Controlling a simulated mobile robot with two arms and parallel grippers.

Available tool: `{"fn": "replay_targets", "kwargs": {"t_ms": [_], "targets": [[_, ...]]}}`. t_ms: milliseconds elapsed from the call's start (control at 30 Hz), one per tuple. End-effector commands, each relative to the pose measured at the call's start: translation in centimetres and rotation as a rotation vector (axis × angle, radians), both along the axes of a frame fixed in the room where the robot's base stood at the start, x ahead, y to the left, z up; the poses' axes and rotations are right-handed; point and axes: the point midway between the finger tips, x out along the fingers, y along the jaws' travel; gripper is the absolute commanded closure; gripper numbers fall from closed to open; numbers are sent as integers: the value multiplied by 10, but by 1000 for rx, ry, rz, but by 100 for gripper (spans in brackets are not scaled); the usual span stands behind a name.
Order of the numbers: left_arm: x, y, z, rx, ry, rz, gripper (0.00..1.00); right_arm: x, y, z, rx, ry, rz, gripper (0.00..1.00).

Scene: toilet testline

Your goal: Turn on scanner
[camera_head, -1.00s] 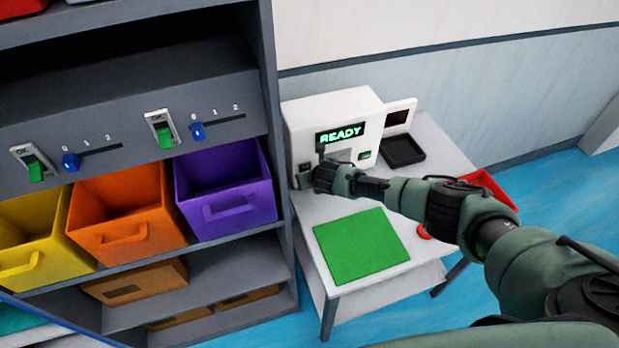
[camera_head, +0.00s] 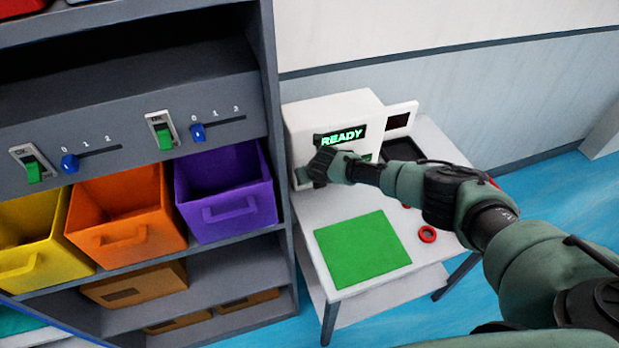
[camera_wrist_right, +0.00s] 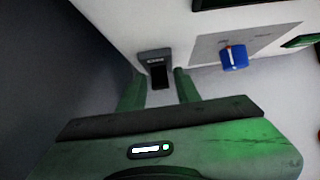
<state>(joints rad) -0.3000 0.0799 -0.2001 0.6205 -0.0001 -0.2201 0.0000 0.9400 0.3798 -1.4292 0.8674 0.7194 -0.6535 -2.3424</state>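The scanner (camera_head: 305,117) is a white box on the white table, with a lit green READY display (camera_head: 343,135). In the right wrist view, a grey switch (camera_wrist_right: 155,58) with a pale label and a dark lower part is on its face. My right gripper (camera_head: 318,165) is at the scanner's lower left front and hides the switch in the head view. In the right wrist view its two fingers (camera_wrist_right: 158,85) are apart, one on each side of the switch's lower part. Contact cannot be told. My left gripper is not in view.
A blue knob (camera_wrist_right: 233,57) and a green button (camera_wrist_right: 302,41) are on the panel right of the switch. A green mat (camera_head: 362,248) and a red ring (camera_head: 427,234) lie on the table (camera_head: 330,205). A grey shelf with coloured bins (camera_head: 228,195) stands close at left.

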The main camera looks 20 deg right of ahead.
Motion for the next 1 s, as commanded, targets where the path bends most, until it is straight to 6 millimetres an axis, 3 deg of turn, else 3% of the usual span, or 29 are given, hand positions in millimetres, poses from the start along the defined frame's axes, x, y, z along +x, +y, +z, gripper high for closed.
{"fn": "replay_targets", "kwargs": {"t_ms": [467, 1000], "targets": [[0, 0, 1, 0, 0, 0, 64, -4, 0, 5, 2, 2, 1, 58], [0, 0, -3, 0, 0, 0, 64, -39, -2, 58, 1, 0, 1, 58]]}}
